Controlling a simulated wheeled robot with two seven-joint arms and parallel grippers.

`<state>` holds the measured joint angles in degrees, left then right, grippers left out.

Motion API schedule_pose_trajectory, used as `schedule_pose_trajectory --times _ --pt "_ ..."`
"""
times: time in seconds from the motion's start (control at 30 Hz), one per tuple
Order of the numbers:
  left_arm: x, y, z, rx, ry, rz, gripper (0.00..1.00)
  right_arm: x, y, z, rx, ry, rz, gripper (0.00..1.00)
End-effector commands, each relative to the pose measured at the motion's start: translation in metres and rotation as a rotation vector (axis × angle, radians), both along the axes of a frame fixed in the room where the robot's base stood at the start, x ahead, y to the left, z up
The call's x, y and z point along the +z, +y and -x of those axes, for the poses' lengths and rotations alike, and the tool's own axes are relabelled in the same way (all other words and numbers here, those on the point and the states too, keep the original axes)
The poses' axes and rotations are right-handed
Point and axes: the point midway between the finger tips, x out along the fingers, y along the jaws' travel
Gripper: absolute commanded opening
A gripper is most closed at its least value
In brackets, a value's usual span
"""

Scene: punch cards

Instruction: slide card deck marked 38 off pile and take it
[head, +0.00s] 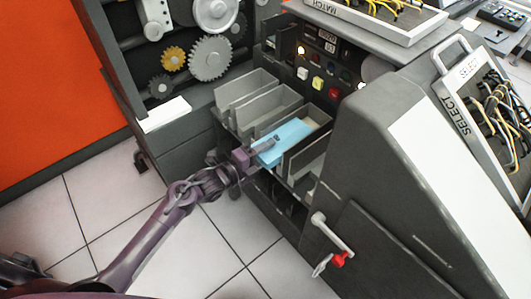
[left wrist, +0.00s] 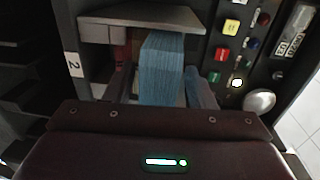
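A light blue card deck (head: 287,136) lies in a pocket of the grey machine in the head view, with a small dark mark on top that I cannot read. Pale cards (head: 312,127) show beside its far end. The deck (left wrist: 162,68) also shows as a blue stack of card edges in the left wrist view. My left gripper (head: 262,147) is at the deck's near end, one finger lying over its top. In the left wrist view its fingers (left wrist: 160,92) are spread, one on each side of the stack. I cannot tell whether they press on it. My right gripper is not in view.
Grey dividers (head: 244,90) form open pockets beside the deck. A control panel (head: 325,82) with coloured buttons rises behind. A sloped dark housing (head: 360,150) stands close on the right, with a red-knobbed crank (head: 338,259) below. Gears (head: 211,58) are at the upper left. Tiled floor in front is clear.

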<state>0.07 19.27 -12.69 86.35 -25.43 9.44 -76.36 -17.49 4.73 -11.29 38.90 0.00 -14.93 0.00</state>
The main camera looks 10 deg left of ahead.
Motion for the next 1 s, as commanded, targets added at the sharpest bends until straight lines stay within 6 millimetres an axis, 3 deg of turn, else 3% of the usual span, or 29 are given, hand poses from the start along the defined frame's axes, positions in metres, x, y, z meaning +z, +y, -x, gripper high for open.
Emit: schedule_pose_trajectory --times 0.07,0.33,1.0 --pt "0.0 0.0 0.0 0.0 0.0 0.0 0.39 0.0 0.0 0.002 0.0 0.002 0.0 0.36" --pt "0.0 0.0 0.0 0.0 0.0 0.0 0.04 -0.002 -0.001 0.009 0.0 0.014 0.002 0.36" --pt "0.014 0.0 0.001 -0.001 0.006 -0.003 0.0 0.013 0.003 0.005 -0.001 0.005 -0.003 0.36"
